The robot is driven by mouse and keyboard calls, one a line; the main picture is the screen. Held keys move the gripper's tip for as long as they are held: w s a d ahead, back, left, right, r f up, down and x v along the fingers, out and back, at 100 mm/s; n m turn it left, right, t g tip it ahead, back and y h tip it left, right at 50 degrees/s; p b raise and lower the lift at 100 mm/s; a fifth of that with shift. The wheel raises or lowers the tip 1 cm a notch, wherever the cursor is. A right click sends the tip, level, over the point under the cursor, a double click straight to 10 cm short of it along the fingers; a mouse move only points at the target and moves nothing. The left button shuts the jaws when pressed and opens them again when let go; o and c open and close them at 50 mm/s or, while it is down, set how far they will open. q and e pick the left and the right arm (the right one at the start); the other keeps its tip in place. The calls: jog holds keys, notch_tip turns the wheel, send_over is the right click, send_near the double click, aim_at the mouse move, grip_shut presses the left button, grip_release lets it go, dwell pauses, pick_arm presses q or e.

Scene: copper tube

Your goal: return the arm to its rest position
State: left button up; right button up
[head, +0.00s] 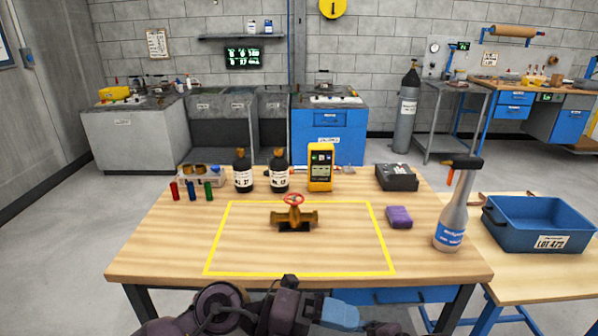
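Parts of my own arm (285,312) show at the bottom edge, in front of the table and low against its front edge. They are dark purple and black, with a blue piece at the right. No gripper fingers can be made out in the head view. Whether anything is held is hidden. The wooden table (170,258) carries a yellow outlined rectangle. A brass valve with a red handwheel (294,213) stands inside the rectangle near its far side, apart from my arm.
Two dark bottles (243,174), a yellow meter (320,168), small coloured tubes (191,191) and a black box (397,177) stand along the back. A purple sponge (399,217) and a spray bottle (452,215) are at right. A blue bin (540,225) sits on a side table. The rectangle's front is clear.

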pick_arm(q)
jog(key=w+a+f+n+t+y, duration=0.35)
jog(key=a+n+t, duration=0.55)
jog(key=n+t, duration=0.3)
jog(key=w+a+f+n+t+y, duration=0.25)
jog(key=a+f+n+t, duration=0.25)
jog(key=a+n+t, duration=0.75)
jog(key=s+a+f+n+g+y, duration=0.5)
jog(key=s+f+n, duration=0.1)
jog(key=f, duration=0.3)
jog(key=s+a+f+n+g+y, duration=0.5)
jog(key=s+f+n, duration=0.1)
jog(key=s+f, duration=0.3)
jog(key=shift+a+f, duration=0.4)
jog(key=shift+f, duration=0.1)
pick_arm(e)
jog(key=s+d+f+n+t+h, duration=0.2)
jog(key=s+d+f+n+h, duration=0.1)
jog(key=s+d+n, duration=0.4)
jog(key=s+d+f+n+t+h, duration=0.3)
jog(key=s+d+n+h, duration=0.3)
jog(key=s, duration=0.6)
jog(key=shift+d+f+n, duration=0.3)
jog(key=shift+d+n, duration=0.2)
jog(key=shift+d, duration=0.3)
